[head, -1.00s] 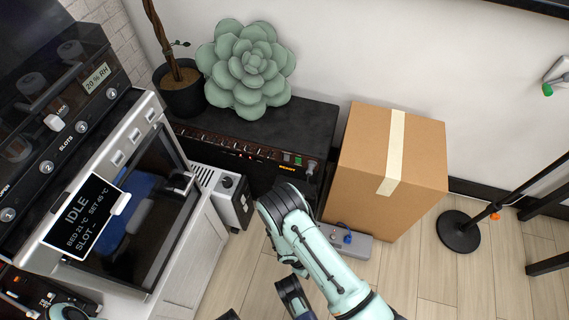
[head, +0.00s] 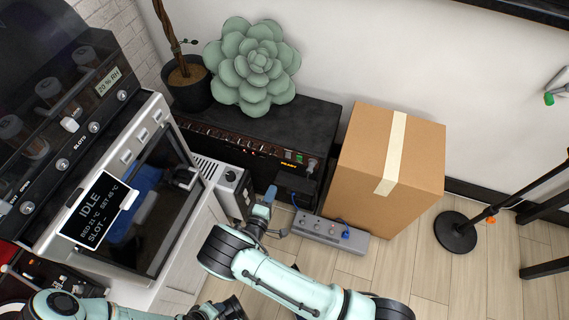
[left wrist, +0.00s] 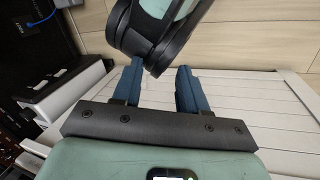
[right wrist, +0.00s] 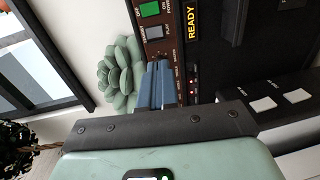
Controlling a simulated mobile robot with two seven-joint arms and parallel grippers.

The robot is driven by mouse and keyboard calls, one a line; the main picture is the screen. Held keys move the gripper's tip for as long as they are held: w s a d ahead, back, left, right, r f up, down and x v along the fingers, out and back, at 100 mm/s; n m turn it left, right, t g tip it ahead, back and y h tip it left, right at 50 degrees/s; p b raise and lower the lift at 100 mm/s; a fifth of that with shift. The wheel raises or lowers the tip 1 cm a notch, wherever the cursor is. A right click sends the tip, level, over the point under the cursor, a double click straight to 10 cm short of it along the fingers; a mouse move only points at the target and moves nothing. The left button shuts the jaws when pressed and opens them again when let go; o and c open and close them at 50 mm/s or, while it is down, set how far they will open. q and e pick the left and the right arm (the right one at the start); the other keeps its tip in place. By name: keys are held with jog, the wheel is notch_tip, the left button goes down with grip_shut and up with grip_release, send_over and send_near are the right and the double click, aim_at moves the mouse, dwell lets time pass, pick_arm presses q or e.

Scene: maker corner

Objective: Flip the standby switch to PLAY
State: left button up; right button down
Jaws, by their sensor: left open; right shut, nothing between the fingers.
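The standby switch (right wrist: 155,33) is a small grey rocker on the brown control panel of a black amplifier (head: 315,118). PLAY is printed beside it. A lit green power switch (right wrist: 150,9) sits next to it. In the head view both switches are tiny at the panel's right end. I cannot tell which way the standby switch is tipped. My right gripper (head: 268,196) is shut and empty, in front of the amplifier and below its panel. In the right wrist view its blue fingers (right wrist: 158,84) point toward the panel, apart from the switch. My left gripper (left wrist: 161,88) is open and empty.
A READY display (right wrist: 191,22) is beside the switches. A cardboard box (head: 375,180) stands right of the amplifier, with a grey pedal board (head: 350,244) on the floor. A white-framed machine (head: 150,100) is at left. A succulent (head: 255,65) sits on the amplifier.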

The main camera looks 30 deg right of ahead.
aim_at(288, 157)
jog(key=b+x, duration=0.3)
jog(key=x, duration=1)
jog(key=shift+f, duration=0.1)
jog(key=shift+w+d, duration=0.35)
jog(key=shift+d, duration=0.1)
pick_arm(q)
jog(key=w+a+f+t, duration=0.1)
jog(key=w+a+f, duration=0.1)
jog(key=w, duration=0.3)
jog(key=shift+a+f+t+y, duration=0.3)
jog(key=shift+f+y, duration=0.1)
jog(key=shift+f, duration=0.35)
